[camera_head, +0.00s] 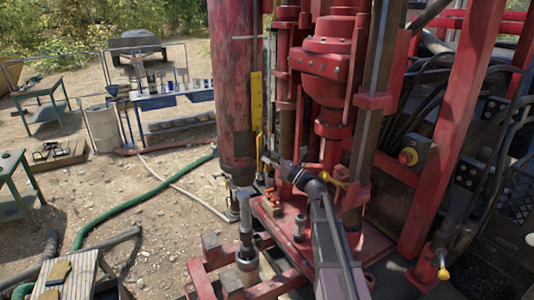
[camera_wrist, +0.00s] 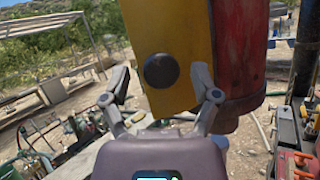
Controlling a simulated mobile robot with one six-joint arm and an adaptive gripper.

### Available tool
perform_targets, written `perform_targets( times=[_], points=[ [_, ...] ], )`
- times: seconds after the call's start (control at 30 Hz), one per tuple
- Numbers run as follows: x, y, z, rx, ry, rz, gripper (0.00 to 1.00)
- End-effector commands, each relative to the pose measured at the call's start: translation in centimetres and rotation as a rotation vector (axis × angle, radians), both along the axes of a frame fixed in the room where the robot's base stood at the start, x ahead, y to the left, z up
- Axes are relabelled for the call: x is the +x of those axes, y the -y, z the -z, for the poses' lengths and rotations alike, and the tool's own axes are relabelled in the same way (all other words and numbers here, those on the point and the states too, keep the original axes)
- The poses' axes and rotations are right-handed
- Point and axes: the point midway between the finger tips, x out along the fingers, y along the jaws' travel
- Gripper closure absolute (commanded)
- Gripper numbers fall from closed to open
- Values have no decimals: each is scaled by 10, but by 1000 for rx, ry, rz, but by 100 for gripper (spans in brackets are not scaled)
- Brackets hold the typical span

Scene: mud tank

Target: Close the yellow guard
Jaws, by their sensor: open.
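The yellow guard (camera_head: 256,98) shows edge-on in the head view as a narrow upright strip, just right of the big red cylinder (camera_head: 232,85). In the wrist view the guard (camera_wrist: 172,30) is a flat yellow panel, slightly tilted, with a round black knob (camera_wrist: 161,70) near its lower end. The red cylinder (camera_wrist: 240,45) is right beside it there. My gripper (camera_wrist: 162,78) is open, with one finger on each side of the knob and nothing held. In the head view my gripper (camera_head: 267,160) is near the guard's lower end, partly hidden by my arm.
Red rig columns and machinery (camera_head: 330,75) stand close on the right of the guard. A control box with a red knob (camera_head: 409,156) is further right. A blue bench (camera_head: 175,98) and a green hose (camera_head: 140,200) lie left, with open gravel between.

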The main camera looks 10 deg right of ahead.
Motion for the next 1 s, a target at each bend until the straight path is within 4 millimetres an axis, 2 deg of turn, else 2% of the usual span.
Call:
perform_targets(
  times=[0.17,0.47,0.57,0.73,0.77,1.0],
  points=[
    [7,-6,-4,0,0,1,22],
    [7,-7,-4,-1,0,1,22],
    [7,-7,-4,0,1,1,45],
    [7,-7,-4,0,1,1,96],
    [7,-7,-4,0,0,2,100],
    [7,-6,-4,1,1,6,100]
  ],
)
